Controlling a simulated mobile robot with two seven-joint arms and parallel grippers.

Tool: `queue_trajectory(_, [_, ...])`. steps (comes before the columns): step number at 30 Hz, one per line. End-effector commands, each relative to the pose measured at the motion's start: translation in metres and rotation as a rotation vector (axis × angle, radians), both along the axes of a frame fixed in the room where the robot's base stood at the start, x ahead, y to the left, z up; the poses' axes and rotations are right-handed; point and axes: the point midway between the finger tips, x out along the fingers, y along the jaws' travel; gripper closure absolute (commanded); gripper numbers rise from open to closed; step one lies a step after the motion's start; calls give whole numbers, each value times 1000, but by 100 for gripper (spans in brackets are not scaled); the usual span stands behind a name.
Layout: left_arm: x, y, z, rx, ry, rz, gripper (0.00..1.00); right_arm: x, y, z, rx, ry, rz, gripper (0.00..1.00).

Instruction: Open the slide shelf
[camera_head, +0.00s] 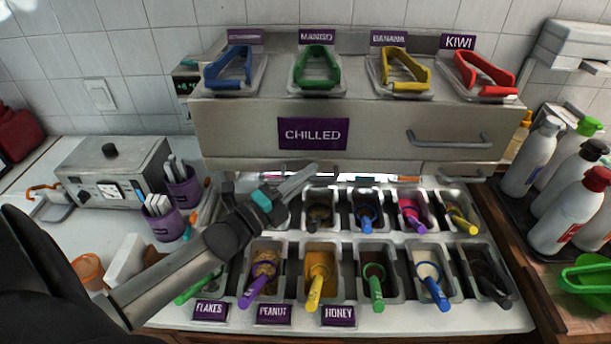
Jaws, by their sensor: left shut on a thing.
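The slide shelf (385,168) is the thin grey panel just below the large CHILLED drawer. A handle (450,173) shows at its right end. My left gripper (304,176) reaches in from the left, over the back row of topping tubs, with its fingers at the shelf's front edge. It is shut on what seems to be the shelf's left handle; the gripper hides most of that grip. My right gripper is not in view.
The CHILLED drawer (245,133) has its own handle (448,139) and carries several trays with coloured tongs. Tubs with coloured spoons fill the counter below. Bottles (586,208) stand at the right; a grey appliance (100,178) and purple cups (163,225) at the left.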

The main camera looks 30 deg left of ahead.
Motion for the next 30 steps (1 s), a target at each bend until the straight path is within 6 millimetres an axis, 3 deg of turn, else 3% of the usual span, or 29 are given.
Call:
queue_trajectory(20, [-3,-2,0,-1,2,0,100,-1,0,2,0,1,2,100])
queue_trajectory(26, [-28,-17,1,-6,7,1,100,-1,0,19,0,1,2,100])
queue_trajectory(30, [-58,-35,2,-7,9,2,100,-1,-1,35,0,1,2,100])
